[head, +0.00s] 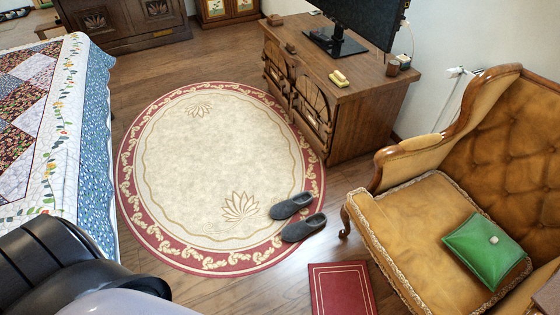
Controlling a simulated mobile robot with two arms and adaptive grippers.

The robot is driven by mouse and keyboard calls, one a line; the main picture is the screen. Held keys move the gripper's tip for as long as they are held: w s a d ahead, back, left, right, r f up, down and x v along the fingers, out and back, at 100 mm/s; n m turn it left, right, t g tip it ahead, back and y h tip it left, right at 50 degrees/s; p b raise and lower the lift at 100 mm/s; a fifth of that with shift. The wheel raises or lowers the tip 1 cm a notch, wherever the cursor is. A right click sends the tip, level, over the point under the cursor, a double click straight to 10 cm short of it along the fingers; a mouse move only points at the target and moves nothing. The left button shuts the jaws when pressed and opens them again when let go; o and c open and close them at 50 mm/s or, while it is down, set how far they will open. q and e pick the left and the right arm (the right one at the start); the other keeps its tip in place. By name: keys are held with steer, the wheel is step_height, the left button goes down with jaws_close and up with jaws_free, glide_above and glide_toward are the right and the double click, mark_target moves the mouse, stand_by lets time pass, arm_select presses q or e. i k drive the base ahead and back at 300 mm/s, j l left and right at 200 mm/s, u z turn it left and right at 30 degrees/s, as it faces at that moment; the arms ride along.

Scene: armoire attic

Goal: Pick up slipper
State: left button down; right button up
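Two dark grey slippers lie side by side on the lower right edge of the oval rug. The upper slipper (291,206) rests on the rug. The lower slipper (304,228) lies on the rug's red border, close to the wood floor. Neither slipper is touched by a gripper. No gripper shows in the head view. Dark and pale rounded parts at the bottom left look like my own body.
The rug (205,165) lies flat in open floor. A quilted bed (95,140) stands at left, a wooden TV cabinet (345,105) at upper right. A tan armchair (420,240) with a green cushion (484,251) stands right of the slippers. A red book-like object (342,290) lies below them.

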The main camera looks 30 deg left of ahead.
mark_target(305, 225)
steer(key=u, duration=0.6)
steer(key=z, duration=1.1)
steer(key=i+j+z, duration=0.15)
steer(key=j+z, duration=0.3)
steer(key=j, duration=0.15)
steer(key=j+z, duration=0.4)
steer(key=j, duration=0.2)
steer(key=j+z, duration=0.45)
steer(key=j, duration=0.15)
steer(key=k+j+z, duration=0.15)
steer(key=j+z, duration=0.3)
steer(key=j, duration=0.15)
